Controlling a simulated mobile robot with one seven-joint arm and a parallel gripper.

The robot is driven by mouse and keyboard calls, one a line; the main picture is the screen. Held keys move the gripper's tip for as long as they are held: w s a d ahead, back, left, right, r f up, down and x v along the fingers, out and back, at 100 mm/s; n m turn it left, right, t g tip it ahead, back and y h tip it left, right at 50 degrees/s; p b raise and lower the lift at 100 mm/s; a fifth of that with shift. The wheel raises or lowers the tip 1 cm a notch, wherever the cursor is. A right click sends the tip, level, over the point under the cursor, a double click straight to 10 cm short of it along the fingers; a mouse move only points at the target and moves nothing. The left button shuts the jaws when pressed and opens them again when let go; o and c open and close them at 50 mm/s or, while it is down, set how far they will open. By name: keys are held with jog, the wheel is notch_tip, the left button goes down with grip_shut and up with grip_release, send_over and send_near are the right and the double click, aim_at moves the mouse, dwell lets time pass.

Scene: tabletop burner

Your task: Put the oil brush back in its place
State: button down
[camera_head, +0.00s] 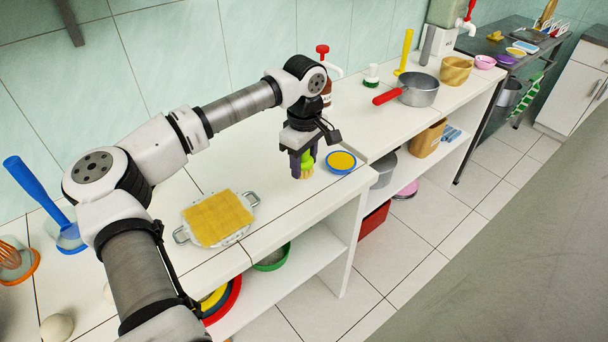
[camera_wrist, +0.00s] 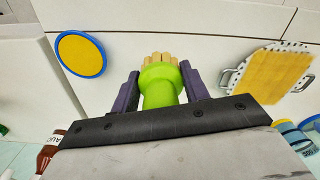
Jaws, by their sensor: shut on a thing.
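The oil brush, with a bright green handle and tan bristles, is between the fingers of my gripper (camera_head: 302,163). The brush (camera_head: 307,164) shows only as a bit of green and tan in the head view. In the wrist view my gripper (camera_wrist: 159,84) has a dark purple finger on each side of the green brush (camera_wrist: 160,84), its bristles pointing away from the wrist. A blue-rimmed dish with a yellow inside (camera_head: 341,162) lies just right of the gripper; it also shows at upper left in the wrist view (camera_wrist: 81,54).
A red-handled pot (camera_head: 416,90) stands at back right. A red-capped brown bottle (camera_head: 325,90) stands behind the arm. The counter's front edge is close.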

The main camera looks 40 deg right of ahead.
aim_at(304, 189)
jog(key=shift+f+p, duration=0.4)
jog(key=shift+f, duration=2.4)
jog(key=shift+f, duration=0.15)
jog(key=c, duration=0.7)
grip_release()
notch_tip(304, 189, up, 12)
jog(key=shift+r+b, duration=0.2)
jog(key=shift+b, duration=0.7)
jog(key=shift+f, duration=0.1)
